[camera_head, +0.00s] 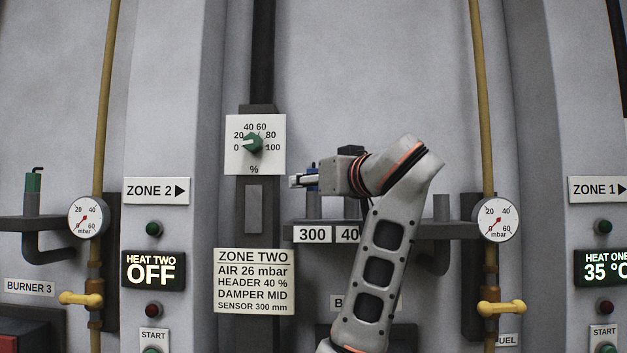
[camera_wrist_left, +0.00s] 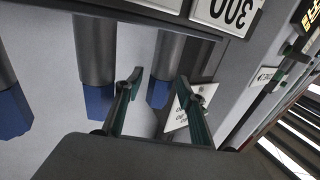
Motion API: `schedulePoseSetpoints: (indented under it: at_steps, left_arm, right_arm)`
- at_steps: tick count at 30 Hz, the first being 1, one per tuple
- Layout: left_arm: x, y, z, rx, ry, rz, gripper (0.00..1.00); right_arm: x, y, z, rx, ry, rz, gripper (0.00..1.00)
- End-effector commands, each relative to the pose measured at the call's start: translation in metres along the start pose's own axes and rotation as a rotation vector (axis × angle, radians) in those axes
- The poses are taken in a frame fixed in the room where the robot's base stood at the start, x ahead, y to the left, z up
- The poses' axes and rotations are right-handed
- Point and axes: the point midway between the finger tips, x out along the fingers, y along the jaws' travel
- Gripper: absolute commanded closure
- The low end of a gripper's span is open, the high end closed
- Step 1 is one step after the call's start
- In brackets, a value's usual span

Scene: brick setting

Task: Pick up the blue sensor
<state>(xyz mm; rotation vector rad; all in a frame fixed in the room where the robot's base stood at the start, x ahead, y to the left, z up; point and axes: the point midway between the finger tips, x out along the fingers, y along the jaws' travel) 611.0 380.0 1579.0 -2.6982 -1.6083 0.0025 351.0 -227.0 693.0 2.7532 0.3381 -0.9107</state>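The blue sensor is a blue-ended grey cylinder nearest the 300 plate. In the left wrist view its blue end (camera_wrist_left: 157,93) lies between the two spread fingers of my left gripper (camera_wrist_left: 157,97), with gaps on both sides. In the head view only a sliver of its blue end (camera_head: 312,166) shows behind my left gripper (camera_head: 303,181), just above the 300 plate (camera_head: 312,234). Two similar cylinders with blue ends (camera_wrist_left: 99,101) stand farther left in the wrist view. My left gripper is open and empty. My right gripper is not in view.
The dark shelf (camera_head: 430,229) carries the cylinders and number plates. The dial plate (camera_head: 255,144) is mounted left of my gripper. A yellow pipe (camera_head: 481,120) and a pressure gauge (camera_head: 497,219) stand to the right. The wall above my arm is bare.

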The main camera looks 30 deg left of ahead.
Motion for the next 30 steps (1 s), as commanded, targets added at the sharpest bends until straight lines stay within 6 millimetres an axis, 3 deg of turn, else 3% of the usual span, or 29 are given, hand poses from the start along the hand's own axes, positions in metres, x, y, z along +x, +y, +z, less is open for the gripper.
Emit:
schedulePoseSetpoints:
  at_steps: [8,12,23,30]
  left_arm:
    - [0.002,0.000,0.000,-0.001,0.001,0.002,0.64]
    - [0.002,0.000,0.000,-0.001,0.001,0.002,1.00]
    - [0.002,0.000,-0.001,-0.001,0.000,0.001,1.00]
    - [0.002,0.000,-0.016,-0.004,0.001,0.002,1.00]
  right_arm:
    - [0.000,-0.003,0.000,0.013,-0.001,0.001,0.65]
    - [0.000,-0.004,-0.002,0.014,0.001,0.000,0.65]
    - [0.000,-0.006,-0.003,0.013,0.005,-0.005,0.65]
    - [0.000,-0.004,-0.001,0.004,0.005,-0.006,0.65]
